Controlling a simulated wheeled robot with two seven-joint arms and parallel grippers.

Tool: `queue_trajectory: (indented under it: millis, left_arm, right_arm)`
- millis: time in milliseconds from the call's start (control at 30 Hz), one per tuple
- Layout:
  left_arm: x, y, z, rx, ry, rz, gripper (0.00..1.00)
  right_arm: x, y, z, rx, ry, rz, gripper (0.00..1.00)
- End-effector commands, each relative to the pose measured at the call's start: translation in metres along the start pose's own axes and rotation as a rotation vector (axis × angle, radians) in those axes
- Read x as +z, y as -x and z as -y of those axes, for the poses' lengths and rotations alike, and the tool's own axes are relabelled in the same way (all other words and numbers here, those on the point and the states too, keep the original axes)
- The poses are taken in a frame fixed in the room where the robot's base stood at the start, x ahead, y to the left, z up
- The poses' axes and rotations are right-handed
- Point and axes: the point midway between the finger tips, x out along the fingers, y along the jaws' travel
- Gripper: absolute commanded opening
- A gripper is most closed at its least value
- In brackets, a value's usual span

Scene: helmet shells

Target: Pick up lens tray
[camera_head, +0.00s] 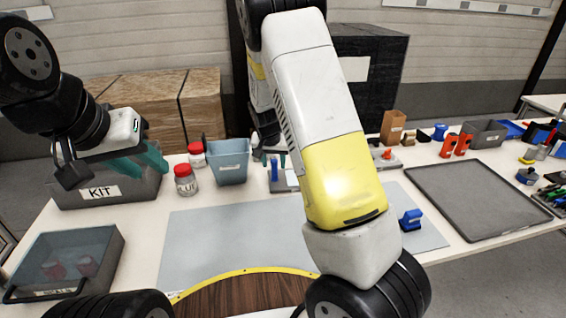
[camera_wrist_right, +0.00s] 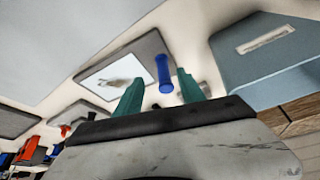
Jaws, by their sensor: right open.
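A grey tray with a pale panel on it, which looks like the lens tray (camera_wrist_right: 84,76), has a blue upright cylinder (camera_wrist_right: 164,74) at its edge in the right wrist view. In the head view the tray (camera_head: 282,185) is partly hidden behind my right arm. My right gripper (camera_head: 273,159) is open above the blue cylinder. In the right wrist view its two teal fingers stand on either side of the cylinder, apart from it as far as I can see. My left gripper (camera_head: 143,165) hangs over the KIT bin (camera_head: 105,191), its teal fingers apart and empty.
A blue-grey bin (camera_head: 229,161) and two red-lidded jars (camera_head: 185,181) stand left of the tray. A grey mat (camera_head: 215,235) lies in front. A blue part (camera_head: 411,219) and an empty dark tray (camera_head: 475,200) are to the right. A lidded box (camera_head: 70,262) sits front left.

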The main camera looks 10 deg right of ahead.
Motion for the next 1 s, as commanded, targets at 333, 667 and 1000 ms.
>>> queue_trajectory:
  millis: [333,667,1000]
  left_arm:
    - [0.0,0.0,0.0,0.0,0.0,0.0,0.36]
    - [0.0,0.0,0.0,0.0,0.0,0.0,0.36]
    - [0.0,0.0,0.0,0.0,0.0,0.0,0.36]
  right_arm:
    - [-0.002,-0.037,0.001,0.004,-0.001,0.001,0.46]
    - [-0.007,-0.077,0.004,0.003,-0.001,0.001,0.46]
    - [-0.007,-0.079,0.005,0.001,-0.001,0.0,0.29]
